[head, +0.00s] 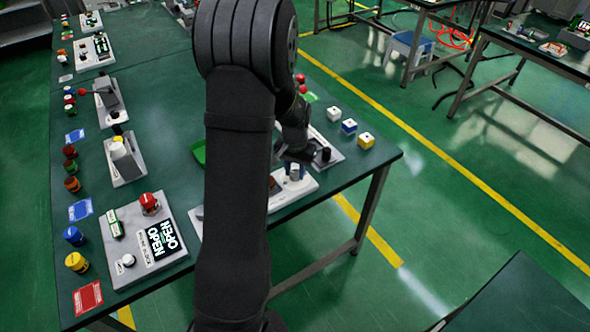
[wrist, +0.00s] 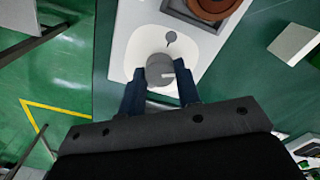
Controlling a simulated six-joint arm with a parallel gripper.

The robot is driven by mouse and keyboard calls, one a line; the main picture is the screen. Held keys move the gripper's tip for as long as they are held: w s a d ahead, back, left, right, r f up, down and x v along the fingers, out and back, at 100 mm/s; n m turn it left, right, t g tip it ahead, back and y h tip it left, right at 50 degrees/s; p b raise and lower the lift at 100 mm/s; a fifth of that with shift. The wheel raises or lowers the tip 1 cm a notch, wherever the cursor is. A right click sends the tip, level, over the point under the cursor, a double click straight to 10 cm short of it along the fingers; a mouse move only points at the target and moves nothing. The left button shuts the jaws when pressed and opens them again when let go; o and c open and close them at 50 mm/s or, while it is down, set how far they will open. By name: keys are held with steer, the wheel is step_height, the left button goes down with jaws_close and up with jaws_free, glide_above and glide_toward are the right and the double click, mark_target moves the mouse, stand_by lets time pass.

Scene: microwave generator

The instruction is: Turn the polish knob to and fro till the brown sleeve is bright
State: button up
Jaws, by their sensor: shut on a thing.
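In the wrist view the grey polish knob (wrist: 160,70) stands on a white panel (wrist: 135,35). The blue fingers of my gripper (wrist: 160,88) are shut on the knob, one on each side. A pale mark line shows on the knob's top. The brown sleeve (wrist: 208,8) sits in a dark grey holder at the top edge, partly cut off, and looks dull brown. In the head view my gripper (head: 294,170) is at the panel near the table's right edge, and my arm hides part of that panel.
White, blue and yellow blocks (head: 349,126) stand right of the gripper. A device with a red button (head: 149,203) and an OPEN sign is at the front left. Other devices and coloured caps line the table's left side. The green table's edge is close by.

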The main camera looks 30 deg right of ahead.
mark_target(295, 173)
steer(key=n, duration=0.4)
steer(key=shift+n, duration=1.9)
steer(key=o, duration=1)
steer(key=shift+c, duration=0.2)
step_height(295, 173, up, 17)
steer(key=shift+r, duration=0.2)
